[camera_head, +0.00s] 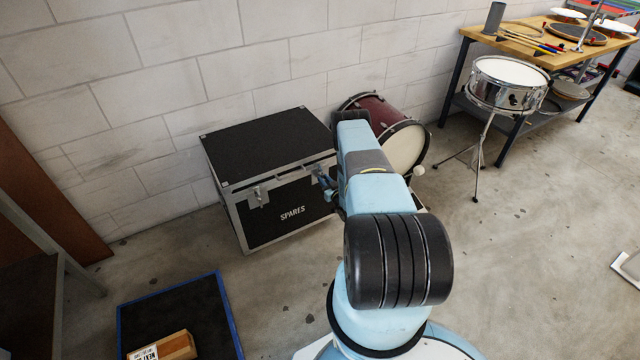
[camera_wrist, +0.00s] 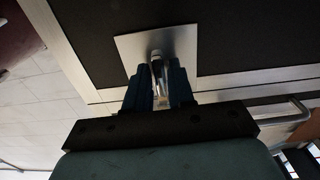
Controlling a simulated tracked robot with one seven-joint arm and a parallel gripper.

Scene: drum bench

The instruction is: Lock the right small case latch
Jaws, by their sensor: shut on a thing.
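The small case (camera_head: 285,207) is a black box with silver metal edges and the word SPARES on its front; it stands on the floor against the wall with its lid (camera_head: 265,145) down. Its left latch (camera_head: 258,196) shows on the front. My gripper (camera_head: 325,184) is at the right part of the case front, and my arm hides much of that side. In the wrist view my gripper (camera_wrist: 160,82) has its two dark blue fingers closed around the silver lever of the right latch (camera_wrist: 157,62), which is mounted on a square metal plate (camera_wrist: 180,42). Whether the latch is locked I cannot tell.
A red bass drum (camera_head: 400,140) stands right behind my arm, close to the case. A snare drum (camera_head: 508,85) on a stand and a wooden bench (camera_head: 480,32) are farther right.

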